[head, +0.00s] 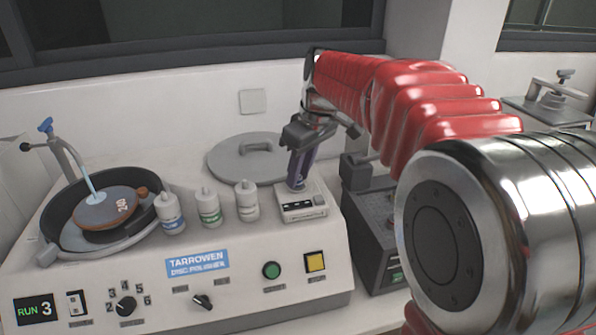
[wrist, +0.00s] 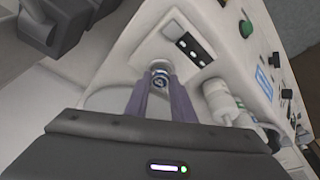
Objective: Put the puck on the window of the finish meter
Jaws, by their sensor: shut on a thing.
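The finish meter (head: 303,208) is a small white box with a dark display, on top of the disc polisher near its right end. In the wrist view the meter (wrist: 205,57) lies beyond my fingertips. My gripper (head: 295,187) points down with purple fingers at the meter's rear top. In the wrist view my gripper (wrist: 160,82) is shut on the puck (wrist: 160,78), a small round piece with a shiny rim. The fingers hide the puck in the head view. The meter's window is not visible, and I cannot tell whether the puck touches the meter.
Several white bottles (head: 246,201) stand left of the meter. Behind lies a grey round lid (head: 247,157). The polisher bowl (head: 72,235) with its disc is at the left. A dark box (head: 376,240) stands close to the polisher's right side.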

